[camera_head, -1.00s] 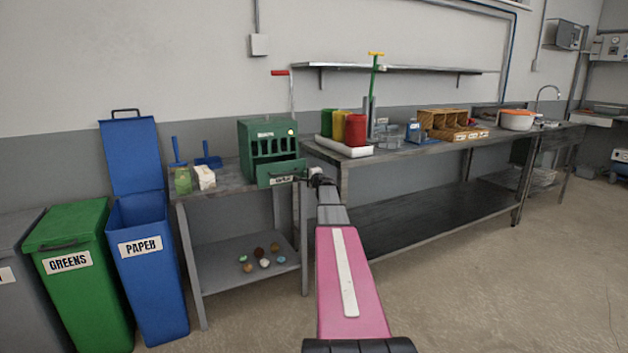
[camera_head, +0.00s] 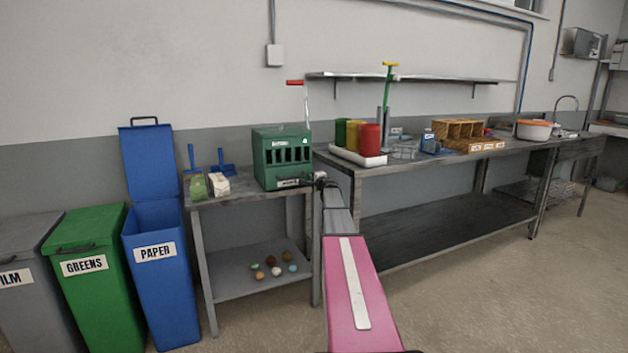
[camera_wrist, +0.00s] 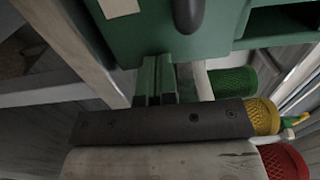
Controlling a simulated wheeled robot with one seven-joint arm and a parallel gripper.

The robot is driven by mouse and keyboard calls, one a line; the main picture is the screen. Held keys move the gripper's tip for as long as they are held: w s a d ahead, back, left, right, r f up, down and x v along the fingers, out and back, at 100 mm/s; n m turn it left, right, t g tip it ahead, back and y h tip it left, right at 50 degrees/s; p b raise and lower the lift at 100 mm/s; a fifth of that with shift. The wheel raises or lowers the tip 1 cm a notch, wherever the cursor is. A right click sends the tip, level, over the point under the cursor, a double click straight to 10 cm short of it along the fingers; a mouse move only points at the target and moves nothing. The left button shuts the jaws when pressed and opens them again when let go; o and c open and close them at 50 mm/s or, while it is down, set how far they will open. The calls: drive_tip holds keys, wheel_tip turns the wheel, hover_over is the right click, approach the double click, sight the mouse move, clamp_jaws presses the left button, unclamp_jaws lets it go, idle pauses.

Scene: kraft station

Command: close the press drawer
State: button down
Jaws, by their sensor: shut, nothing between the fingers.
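The press is a green box (camera_head: 281,150) with slots in its front and a red-handled lever, standing on the small table. Its drawer (camera_head: 272,184), with a white label, sits low in the front and looks flush or nearly flush. A remaining small gap cannot be ruled out. My gripper (camera_head: 319,180) is at the right end of the drawer front. In the wrist view, my gripper (camera_wrist: 158,62) is shut and empty, its fingertips close to the green front's edge. A dark handle (camera_wrist: 188,12) shows above. I cannot tell whether the fingertips touch.
A long workbench (camera_head: 420,165) stands to the right, with a white tray (camera_head: 352,159) of green, yellow and red cups near the press. The small table (camera_head: 235,198) holds a green carton and a white one. Blue, green and grey bins stand at left. Floor at right is clear.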

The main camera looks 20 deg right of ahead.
drive_tip(key=s, duration=1.4)
drive_tip(key=s+a+f+n+g+y, duration=0.25)
drive_tip(key=s+a+f, duration=0.2)
drive_tip(key=a, duration=0.45)
drive_tip(key=s+a+f+n+g+y, duration=0.1)
drive_tip(key=s+a+f+n+g, duration=0.25)
drive_tip(key=a+f, duration=0.4)
drive_tip(key=s+a+f+n+g+y, duration=0.25)
drive_tip(key=s+a+n, duration=0.2)
drive_tip(key=a, duration=0.55)
drive_tip(key=s+a+f+n+g+h, duration=0.2)
drive_tip(key=s+a+f+g, duration=0.1)
drive_tip(key=s, duration=0.6)
drive_tip(key=s+a+f+n+g+h, duration=0.2)
drive_tip(key=s+a+f+g, duration=0.1)
drive_tip(key=s, duration=0.6)
drive_tip(key=s+a+f+n+g+h, duration=0.2)
drive_tip(key=s+f, duration=0.4)
drive_tip(key=s, duration=0.3)
drive_tip(key=shift+a+f+n+g+h, duration=0.35)
drive_tip(key=shift+a+n+g, duration=0.3)
drive_tip(key=shift+a, duration=0.6)
